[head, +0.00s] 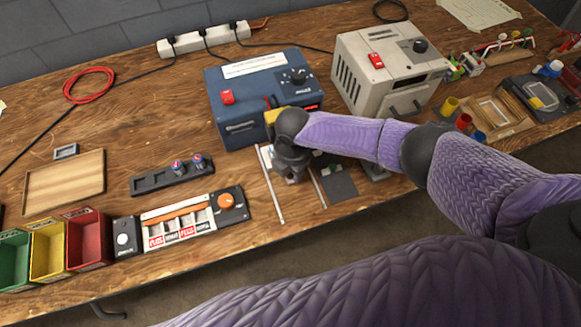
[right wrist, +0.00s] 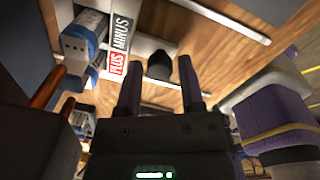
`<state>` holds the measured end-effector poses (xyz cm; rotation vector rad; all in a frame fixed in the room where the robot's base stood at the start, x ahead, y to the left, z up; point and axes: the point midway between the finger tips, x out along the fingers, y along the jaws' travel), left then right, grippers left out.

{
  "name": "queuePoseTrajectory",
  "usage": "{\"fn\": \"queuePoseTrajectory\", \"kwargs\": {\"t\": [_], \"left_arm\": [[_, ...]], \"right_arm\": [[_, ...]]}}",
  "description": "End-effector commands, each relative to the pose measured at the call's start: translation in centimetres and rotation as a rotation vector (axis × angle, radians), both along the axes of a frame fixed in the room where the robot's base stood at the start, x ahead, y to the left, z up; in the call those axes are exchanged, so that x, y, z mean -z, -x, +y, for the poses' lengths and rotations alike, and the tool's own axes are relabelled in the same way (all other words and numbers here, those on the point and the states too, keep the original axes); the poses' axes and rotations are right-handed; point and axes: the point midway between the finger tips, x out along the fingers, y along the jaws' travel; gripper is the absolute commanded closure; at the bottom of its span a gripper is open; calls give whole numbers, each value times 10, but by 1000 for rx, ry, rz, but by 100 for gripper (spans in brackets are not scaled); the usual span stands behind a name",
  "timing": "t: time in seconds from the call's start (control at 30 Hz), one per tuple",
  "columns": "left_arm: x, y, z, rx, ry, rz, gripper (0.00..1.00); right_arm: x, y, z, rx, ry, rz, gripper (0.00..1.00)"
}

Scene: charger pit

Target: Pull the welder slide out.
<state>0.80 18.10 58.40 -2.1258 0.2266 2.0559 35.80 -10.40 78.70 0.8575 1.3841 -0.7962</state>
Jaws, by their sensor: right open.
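The blue welder box (head: 262,92), with a red switch and a black knob, stands at the back middle of the bench. Two pale rails (head: 270,185) run forward from it over the wood. My right gripper (head: 290,168) is low in front of the box between the rails and hides much of the slide. In the right wrist view my right gripper (right wrist: 160,88) has its fingers apart. A black knob (right wrist: 160,66) on a pale plate (right wrist: 150,44) appears between and beyond the fingertips; contact cannot be told. Blue-and-white cells (right wrist: 82,44) lie beside a PLUS/MINUS label (right wrist: 119,42). My left gripper is not in view.
A grey box (head: 388,70) stands right of the blue one. A dark pad (head: 339,182) lies right of the rails. A cell holder (head: 172,178), a tester panel (head: 193,218), a wooden tray (head: 62,182) and coloured bins (head: 88,240) fill the left. Bare wood lies near the front edge.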

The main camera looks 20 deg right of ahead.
Motion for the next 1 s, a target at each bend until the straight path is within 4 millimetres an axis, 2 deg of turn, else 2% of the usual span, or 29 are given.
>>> {"fn": "queuePoseTrajectory", "kwargs": {"t": [0.03,0.23,1.0], "left_arm": [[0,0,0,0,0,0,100],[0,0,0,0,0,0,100],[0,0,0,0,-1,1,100]], "right_arm": [[0,0,0,0,0,0,57],[0,0,0,1,0,0,100],[0,0,0,1,0,0,100]]}}
